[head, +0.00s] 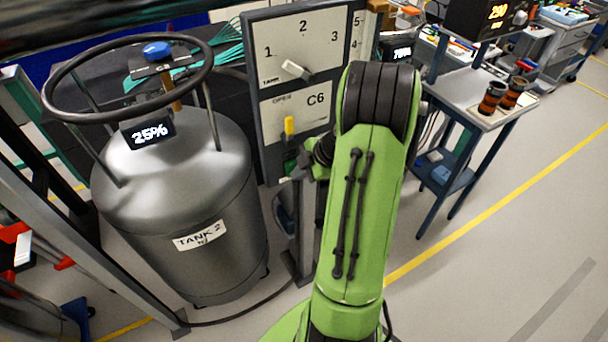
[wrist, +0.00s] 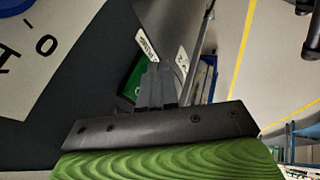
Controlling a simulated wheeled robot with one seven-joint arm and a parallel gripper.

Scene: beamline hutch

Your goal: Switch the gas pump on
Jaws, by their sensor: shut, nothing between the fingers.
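My gripper (wrist: 160,85) is shut and empty in the wrist view, its grey fingertips together. A green part (wrist: 130,84) shows just left of and behind the fingertips; I cannot tell if they touch. A small label (wrist: 146,42) above it is too small to read. In the head view, a grey control panel (head: 254,85) carries a numbered selector with a white knob (head: 295,70) and a yellow lever (head: 289,126) on a plate marked C6. A green part (head: 290,164) shows at the panel's lower edge. No part is legibly marked as the gas pump.
A grey tank (head: 180,190) labelled TANK 2, with a ring handle, a blue knob (head: 157,49) and a 25% display (head: 149,132), stands left of the panel. A cart (head: 470,100) stands at the right.

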